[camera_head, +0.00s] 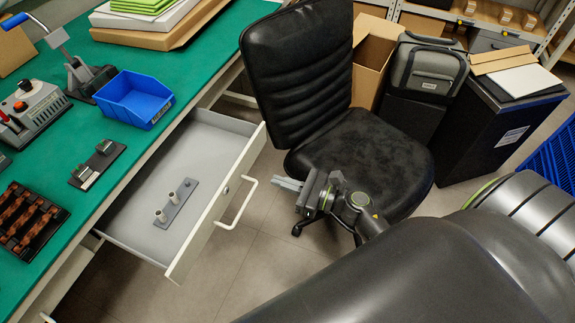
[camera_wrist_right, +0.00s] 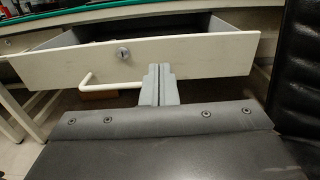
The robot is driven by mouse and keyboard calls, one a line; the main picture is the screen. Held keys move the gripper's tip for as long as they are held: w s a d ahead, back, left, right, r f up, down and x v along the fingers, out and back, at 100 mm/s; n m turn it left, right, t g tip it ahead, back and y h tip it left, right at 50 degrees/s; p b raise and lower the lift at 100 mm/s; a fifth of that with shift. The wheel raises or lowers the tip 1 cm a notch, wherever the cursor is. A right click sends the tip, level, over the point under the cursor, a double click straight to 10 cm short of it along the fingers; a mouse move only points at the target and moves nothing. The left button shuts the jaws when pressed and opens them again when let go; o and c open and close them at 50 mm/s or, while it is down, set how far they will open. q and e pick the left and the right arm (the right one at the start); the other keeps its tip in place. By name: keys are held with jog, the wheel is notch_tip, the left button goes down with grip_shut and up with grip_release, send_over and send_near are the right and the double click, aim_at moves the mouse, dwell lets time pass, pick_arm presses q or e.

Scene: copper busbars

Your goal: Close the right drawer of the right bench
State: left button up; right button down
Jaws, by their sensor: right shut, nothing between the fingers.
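The open drawer (camera_head: 232,185) sticks out from under the green-topped bench (camera_head: 200,70) in the head view. It has a white front, a lock and a bar handle (camera_head: 238,204), and a grey plate with two posts (camera_head: 176,203) lies inside. In the right wrist view the drawer front (camera_wrist_right: 190,58) and its handle (camera_wrist_right: 108,88) face me. My right gripper (camera_head: 276,183) is shut and empty, pointing at the drawer front, a little to the right of the handle in the head view. It also shows in the wrist view (camera_wrist_right: 160,70). My left gripper is not in view.
A black office chair (camera_head: 355,150) stands close behind my right gripper. A blue bin (camera_head: 133,98), a black tray with copper parts (camera_head: 28,218) and devices sit on the bench. A cardboard box (camera_head: 372,55) and dark cases stand behind the chair. Floor below the handle is clear.

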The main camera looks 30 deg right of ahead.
aim_at(238, 167)
jog(key=p+x, duration=0.1)
jog(key=x, duration=0.7)
jog(key=shift+w+a+r, duration=0.1)
jog(key=shift+w+a, duration=0.4)
jog(key=shift+w, duration=0.15)
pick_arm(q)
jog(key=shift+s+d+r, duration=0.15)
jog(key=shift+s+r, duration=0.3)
pick_arm(e)
jog(key=shift+w+a, duration=0.1)
